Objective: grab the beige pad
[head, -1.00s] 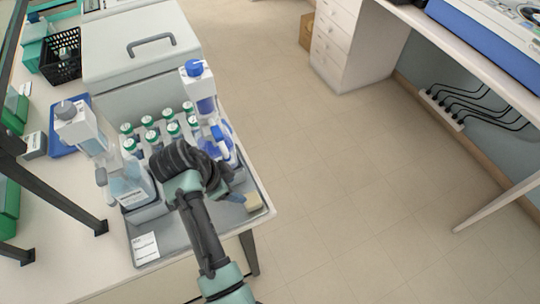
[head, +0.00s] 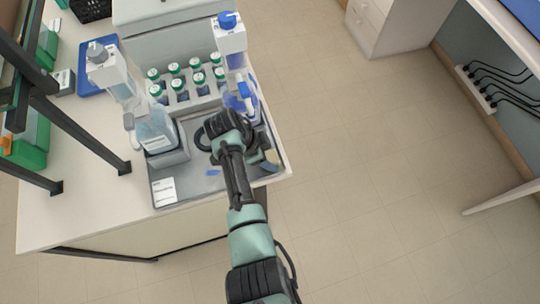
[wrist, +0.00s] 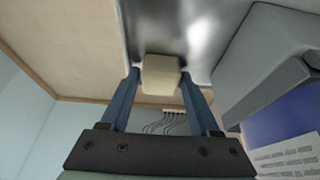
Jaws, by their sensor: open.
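The beige pad (wrist: 161,74) is a small block at the edge of the grey metal tray (wrist: 150,22) in the wrist view. My gripper (wrist: 160,80) is open, with its two blue fingers on either side of the pad. Its fingertips are close to the pad's sides; whether they touch it I cannot tell. In the head view my arm reaches over the tray (head: 190,186) near its front right part.
A rack of green-capped bottles (head: 182,92) stands behind my gripper. A white label card (head: 164,191) lies on the tray. Open floor lies right of the bench.

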